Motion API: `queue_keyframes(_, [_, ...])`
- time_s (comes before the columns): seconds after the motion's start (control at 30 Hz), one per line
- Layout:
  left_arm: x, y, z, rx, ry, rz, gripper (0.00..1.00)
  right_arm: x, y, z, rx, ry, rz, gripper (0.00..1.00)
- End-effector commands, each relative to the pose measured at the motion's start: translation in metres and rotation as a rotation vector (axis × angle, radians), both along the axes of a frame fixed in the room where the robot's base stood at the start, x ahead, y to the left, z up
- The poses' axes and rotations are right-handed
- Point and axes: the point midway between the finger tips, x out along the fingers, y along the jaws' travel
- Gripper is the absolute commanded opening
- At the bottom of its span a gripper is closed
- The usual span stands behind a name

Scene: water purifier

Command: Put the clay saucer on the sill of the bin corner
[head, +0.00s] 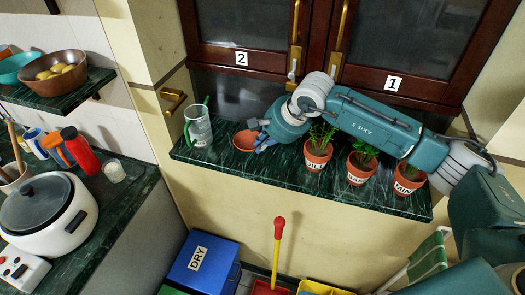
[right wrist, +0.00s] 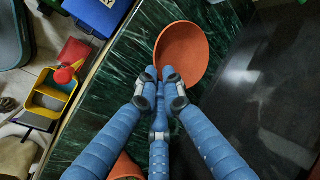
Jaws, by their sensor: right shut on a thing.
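The clay saucer (head: 245,140) is a shallow orange-brown dish at the green marble sill (head: 225,158), right of a clear glass with a green handle. My right gripper (head: 263,139) reaches in from the right and is shut on the saucer's near rim. In the right wrist view the saucer (right wrist: 182,50) sits just beyond the blue fingertips (right wrist: 161,84), looking empty and roughly level. I cannot tell whether it touches the marble or hangs slightly above it. My left gripper is not in view.
The clear glass (head: 198,127) stands close left of the saucer. Potted herbs (head: 317,155) line the sill to the right, under my arm. Cabinet doors (head: 258,35) rise behind. Below are a blue DRY bin (head: 203,264) and a red scoop with a yellow handle (head: 278,250).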

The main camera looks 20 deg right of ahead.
Motion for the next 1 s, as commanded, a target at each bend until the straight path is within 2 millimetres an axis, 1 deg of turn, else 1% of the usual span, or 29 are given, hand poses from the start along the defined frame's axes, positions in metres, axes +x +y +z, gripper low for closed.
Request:
queue_keyframes(0.2, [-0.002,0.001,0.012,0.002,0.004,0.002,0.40,-0.001,0.000,-0.032,-0.001,0.005,0.000,0.00])
queue_keyframes(0.3, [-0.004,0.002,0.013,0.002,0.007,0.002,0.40,-0.001,0.000,-0.040,-0.001,0.003,0.001,0.00])
queue_keyframes(0.57, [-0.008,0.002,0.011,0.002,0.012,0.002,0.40,-0.001,0.000,-0.042,-0.002,0.001,0.001,0.00])
queue_keyframes(0.7, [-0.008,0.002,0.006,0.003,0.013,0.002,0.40,-0.001,0.000,-0.046,-0.002,0.001,0.001,0.00])
queue_keyframes(0.73, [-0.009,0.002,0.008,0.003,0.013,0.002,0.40,-0.001,0.000,-0.044,-0.002,0.002,0.001,0.13])
queue_keyframes(0.77, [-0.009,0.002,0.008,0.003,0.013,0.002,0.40,-0.001,0.000,-0.044,-0.002,0.002,0.001,0.15])
queue_keyframes(1.0, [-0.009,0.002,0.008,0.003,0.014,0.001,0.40,-0.001,0.000,-0.044,-0.001,0.004,0.001,0.15])
